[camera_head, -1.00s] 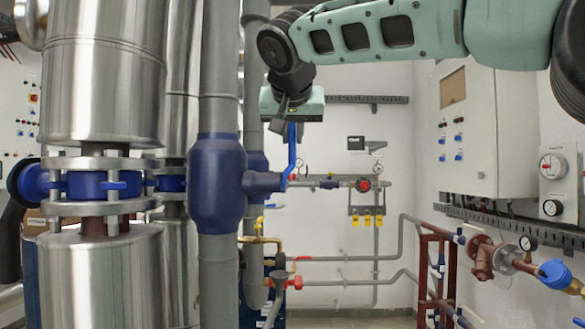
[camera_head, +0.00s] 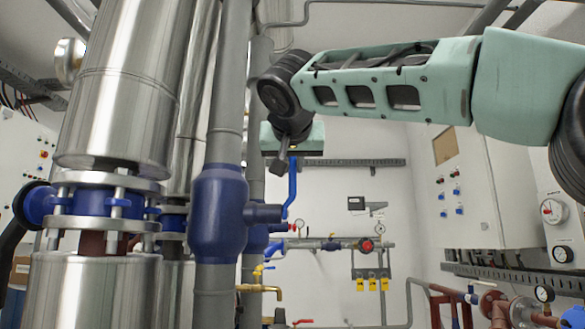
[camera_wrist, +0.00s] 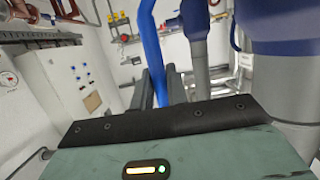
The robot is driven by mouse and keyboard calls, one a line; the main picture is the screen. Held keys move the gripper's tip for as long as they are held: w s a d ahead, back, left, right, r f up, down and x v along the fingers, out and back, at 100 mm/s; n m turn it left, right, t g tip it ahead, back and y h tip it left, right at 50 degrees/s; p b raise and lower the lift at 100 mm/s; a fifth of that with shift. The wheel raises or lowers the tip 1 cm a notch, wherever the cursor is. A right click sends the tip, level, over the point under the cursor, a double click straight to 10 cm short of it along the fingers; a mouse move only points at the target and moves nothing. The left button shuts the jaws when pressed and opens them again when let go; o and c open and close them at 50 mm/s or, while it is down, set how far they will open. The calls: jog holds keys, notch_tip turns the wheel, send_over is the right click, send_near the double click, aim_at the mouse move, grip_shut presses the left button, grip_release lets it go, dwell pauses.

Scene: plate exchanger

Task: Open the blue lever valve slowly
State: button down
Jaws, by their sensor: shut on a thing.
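The blue lever (camera_head: 292,188) stands roughly upright at the right of the blue valve body (camera_head: 217,215), which sits on a grey vertical pipe. Its lower end bends in towards the valve's short side stem (camera_head: 264,213). My gripper (camera_head: 288,157) is at the top end of the lever, shut on it. In the wrist view the lever (camera_wrist: 152,45) runs down to the dark fingers of my gripper (camera_wrist: 160,88). The exact contact between fingers and lever is partly hidden by the gripper body.
Large shiny metal cylinders (camera_head: 115,90) stand at the left. A grey control cabinet (camera_head: 482,165) hangs on the right wall. Thin pipes with a red-handled valve (camera_head: 366,245) run along the back wall. The space right of the lever is fairly clear.

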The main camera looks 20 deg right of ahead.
jog(key=c, duration=1.4)
grip_release()
jog(key=shift+s, duration=0.1)
jog(key=b+v, duration=0.1)
jog(key=v, duration=1.6)
jog(key=shift+s+a, duration=0.1)
jog(key=shift+s, duration=0.15)
